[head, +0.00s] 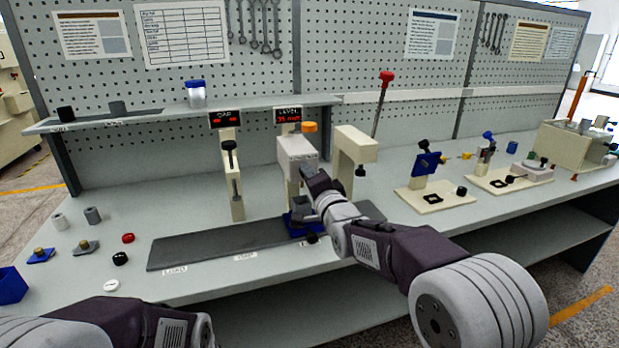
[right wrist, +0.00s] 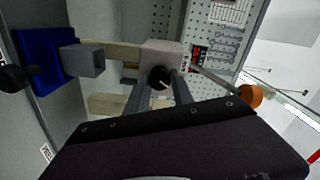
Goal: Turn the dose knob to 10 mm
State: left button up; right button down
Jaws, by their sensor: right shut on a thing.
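The level station has a pale box-shaped head (head: 291,149) on a post, with an orange knob (head: 309,127) on top. A black dose knob (right wrist: 160,77) sticks out of the head's face in the right wrist view. My right gripper (head: 307,172) is in front of the head, its two fingers shut on the dose knob. In the head view the gripper hides this knob. The level display (head: 289,115) shows red digits, too small to read surely, ending in mm. My left arm shows at the lower left, but its gripper is out of view.
A blue fixture (head: 298,226) sits below the head on a dark strip (head: 190,252). Small caps and parts lie at the bench's left.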

jog(key=c, duration=1.1)
grip_release()
jog(key=v, duration=0.9)
jog(key=shift+b, duration=0.3)
